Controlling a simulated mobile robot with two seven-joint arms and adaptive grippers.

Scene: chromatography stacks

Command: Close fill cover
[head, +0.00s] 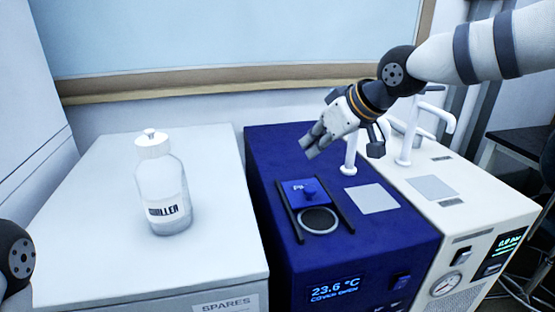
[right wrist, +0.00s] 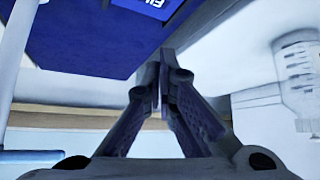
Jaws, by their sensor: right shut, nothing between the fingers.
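The fill cover (head: 303,192) is a small blue sliding plate with a dark knob, on top of the blue unit (head: 272,150). It sits between two dark rails, behind the round fill opening (head: 319,220), which shows uncovered. The unit's display (head: 336,290) reads 23.6 °C and a line that looks like "COVER OPEN". My right gripper (head: 309,150) is shut and empty, above the blue unit and behind the cover, apart from it. Its closed fingers (right wrist: 162,85) also show in the right wrist view, with part of the cover (right wrist: 150,5) at the top edge. My left gripper is out of view.
A labelled clear bottle (head: 163,190) with a white cap stands on the white cabinet (head: 110,255) at left. White taps (head: 410,135) rise at the back right, by the white unit (head: 480,200). A pale square plate (head: 371,198) lies right of the rails.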

